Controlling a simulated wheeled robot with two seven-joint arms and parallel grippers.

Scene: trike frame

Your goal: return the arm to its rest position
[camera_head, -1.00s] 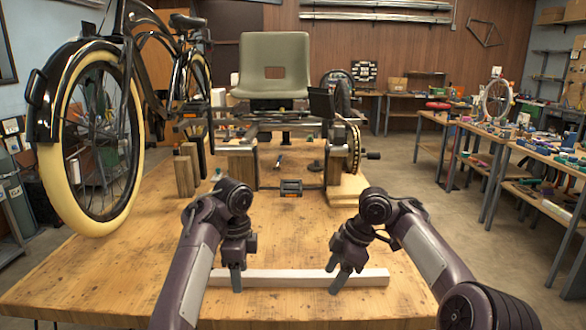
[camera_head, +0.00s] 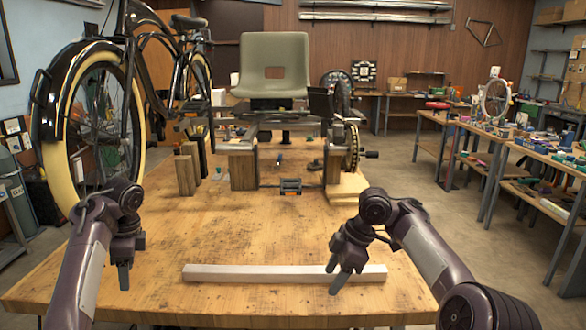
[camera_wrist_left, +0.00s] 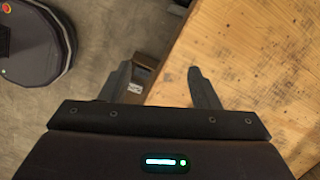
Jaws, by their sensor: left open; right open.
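My left gripper (camera_head: 124,277) hangs over the left part of the wooden table (camera_head: 150,255), left of a pale bar. In the left wrist view its two fingers (camera_wrist_left: 160,85) are apart with nothing between them, above the table's edge (camera_wrist_left: 185,40) and the floor. My right gripper (camera_head: 336,278) is at the right part of the pale bar (camera_head: 260,274), with its fingers pointing down in front of it. The bar lies flat on the table; I cannot tell whether the right fingers touch it.
A trike frame with a grey seat (camera_head: 274,65) stands at the table's far end on wooden blocks (camera_head: 186,172). A bicycle with a cream-tyred wheel (camera_head: 72,185) is at the left, behind my left arm. The middle of the table is clear.

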